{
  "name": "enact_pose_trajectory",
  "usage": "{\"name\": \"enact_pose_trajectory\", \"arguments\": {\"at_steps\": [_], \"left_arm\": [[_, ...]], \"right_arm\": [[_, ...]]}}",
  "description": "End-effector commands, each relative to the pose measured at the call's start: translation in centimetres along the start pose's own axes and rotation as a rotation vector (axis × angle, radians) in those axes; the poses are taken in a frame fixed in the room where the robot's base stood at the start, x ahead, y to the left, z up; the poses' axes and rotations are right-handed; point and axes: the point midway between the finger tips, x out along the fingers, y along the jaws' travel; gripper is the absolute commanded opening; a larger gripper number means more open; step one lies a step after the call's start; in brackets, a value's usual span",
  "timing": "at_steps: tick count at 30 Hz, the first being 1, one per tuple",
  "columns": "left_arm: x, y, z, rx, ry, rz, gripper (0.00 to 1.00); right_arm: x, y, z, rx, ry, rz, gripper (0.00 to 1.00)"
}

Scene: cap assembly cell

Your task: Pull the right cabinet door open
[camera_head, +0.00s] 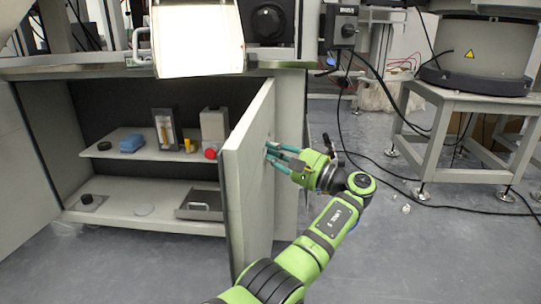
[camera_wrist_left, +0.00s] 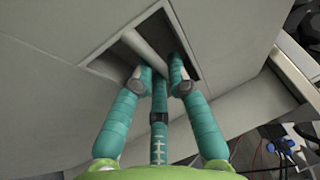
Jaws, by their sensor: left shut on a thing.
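The right cabinet door (camera_head: 247,180) is a light grey panel that stands swung out from the cabinet, edge towards me. My left gripper (camera_head: 275,152) is at the outer face of this door, its teal fingers at the handle. In the left wrist view the door (camera_wrist_left: 60,90) fills the upper left, and the handle (camera_wrist_left: 145,50) is a pale bar in a dark rectangular recess. My left gripper's fingers (camera_wrist_left: 160,78) reach into the recess and are shut on the bar; their tips are partly hidden. My right gripper is not in view.
The cabinet's left door (camera_head: 25,170) also stands open. Inside, the upper shelf (camera_head: 105,152) holds a blue item, boxes and small parts; the lower shelf holds a metal tray (camera_head: 200,205). A metal stand (camera_head: 440,150) with cables on the floor is at the right.

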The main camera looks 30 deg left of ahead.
Motion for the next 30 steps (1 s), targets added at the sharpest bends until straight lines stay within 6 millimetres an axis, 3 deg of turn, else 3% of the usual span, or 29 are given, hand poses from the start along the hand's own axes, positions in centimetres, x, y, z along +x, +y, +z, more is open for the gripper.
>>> {"name": "enact_pose_trajectory", "arguments": {"at_steps": [11,12,13,23,30], "left_arm": [[0.2,-0.1,0.1,-0.003,-0.008,0.000,0.00],[0.2,-0.1,0.1,-0.002,-0.008,0.000,0.21],[0.3,-0.1,0.1,-0.002,-0.008,0.000,0.28],[0.0,0.0,0.0,-0.001,-0.004,0.001,0.28],[-3.0,-0.1,-0.1,0.001,-0.001,0.001,0.28]], "right_arm": [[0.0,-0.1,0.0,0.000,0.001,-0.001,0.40],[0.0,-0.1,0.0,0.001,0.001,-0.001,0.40],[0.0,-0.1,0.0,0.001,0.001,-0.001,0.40],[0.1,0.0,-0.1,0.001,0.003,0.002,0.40],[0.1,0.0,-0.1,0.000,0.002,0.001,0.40]]}}
